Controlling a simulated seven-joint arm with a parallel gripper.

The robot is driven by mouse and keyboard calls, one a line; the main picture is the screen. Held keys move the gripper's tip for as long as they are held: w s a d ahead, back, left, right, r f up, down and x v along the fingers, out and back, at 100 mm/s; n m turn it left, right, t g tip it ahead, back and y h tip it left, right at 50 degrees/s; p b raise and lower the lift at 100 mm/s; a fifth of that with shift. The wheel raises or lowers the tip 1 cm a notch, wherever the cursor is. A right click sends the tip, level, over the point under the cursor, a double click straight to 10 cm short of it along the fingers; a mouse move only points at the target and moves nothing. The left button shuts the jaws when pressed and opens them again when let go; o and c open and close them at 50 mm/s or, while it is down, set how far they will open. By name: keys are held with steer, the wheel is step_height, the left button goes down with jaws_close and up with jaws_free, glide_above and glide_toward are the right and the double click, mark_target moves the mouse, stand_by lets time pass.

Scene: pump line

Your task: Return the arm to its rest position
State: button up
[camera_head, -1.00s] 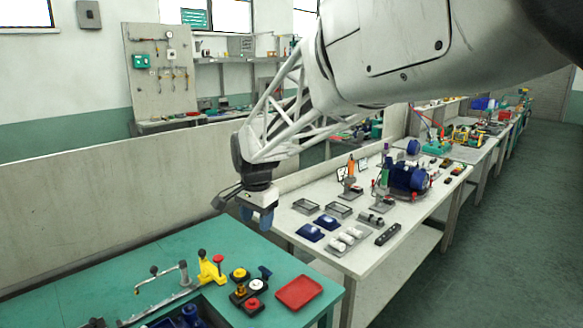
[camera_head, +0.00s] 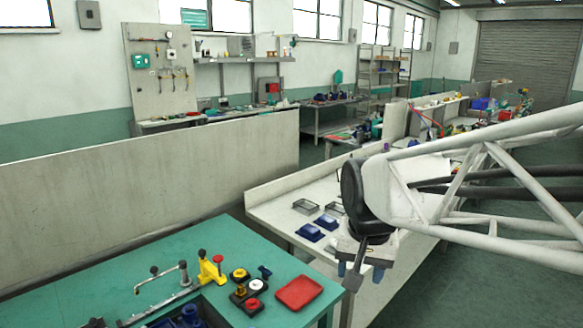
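My gripper (camera_head: 361,272) hangs at the end of my white lattice arm, right of the picture's middle. Its two blue fingertips point down and stand apart, with nothing visible held between them. A dark part hangs in front of the gripper and partly covers the gap. The gripper is in the air, seen in front of the white workbench (camera_head: 283,212); its height above the bench is hard to tell. The arm enters from the right edge and hides much of that bench.
A green-topped table (camera_head: 93,272) at the front left holds a red tray (camera_head: 299,292), a yellow clamp (camera_head: 211,270) and several buttons. Blue parts (camera_head: 309,232) and wire trays (camera_head: 306,206) lie on the white bench. A grey partition (camera_head: 150,185) stands behind the green table.

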steer(key=s+d+f+n, duration=0.1)
steer(key=s+d+f, duration=0.1)
steer(key=s, duration=0.4)
steer(key=s+d+f+n, duration=0.1)
steer(key=s+d+f, duration=0.1)
steer(key=s+d, duration=0.2)
steer(key=shift+s, duration=1.45)
